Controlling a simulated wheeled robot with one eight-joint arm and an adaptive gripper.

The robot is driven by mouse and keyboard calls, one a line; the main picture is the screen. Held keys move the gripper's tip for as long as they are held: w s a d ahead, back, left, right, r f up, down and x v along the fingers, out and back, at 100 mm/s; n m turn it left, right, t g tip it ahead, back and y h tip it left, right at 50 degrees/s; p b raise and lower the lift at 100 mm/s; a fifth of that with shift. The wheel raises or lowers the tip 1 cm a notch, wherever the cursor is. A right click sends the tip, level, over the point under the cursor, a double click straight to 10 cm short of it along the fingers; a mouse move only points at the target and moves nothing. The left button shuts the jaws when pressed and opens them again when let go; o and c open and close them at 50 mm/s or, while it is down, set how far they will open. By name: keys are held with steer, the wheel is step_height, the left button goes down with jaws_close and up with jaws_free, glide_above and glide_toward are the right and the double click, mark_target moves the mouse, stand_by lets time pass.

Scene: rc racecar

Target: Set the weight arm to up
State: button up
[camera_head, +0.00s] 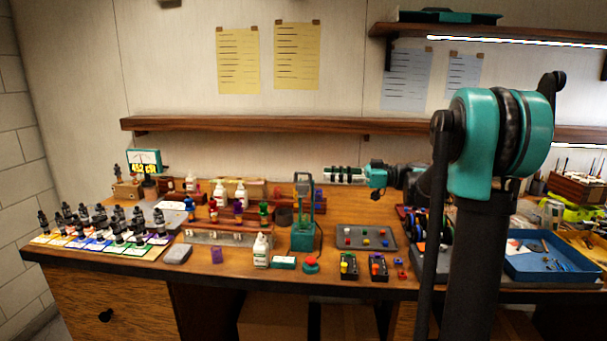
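A teal device (302,236) stands upright near the front middle of the bench, with a dark upright frame at its top. It may carry the weight arm, but I cannot make out a separate arm or its position. My gripper (327,175) is at the left end of my outstretched arm, just right of the device's top and at about its height. I cannot tell whether it touches the device. The fingers are too small and unclear to show whether they are open or shut.
A white bottle (261,250) and a red-topped button (311,264) stand near the device's base. A grey tray (350,244) with coloured knobs lies to its right. Several dark figures stand on coloured cards at left. A blue tray (540,272) lies right. A shelf (250,125) runs behind.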

mark_target(303, 173)
steer(key=a, duration=0.9)
steer(key=shift+w, duration=0.15)
jaws_close()
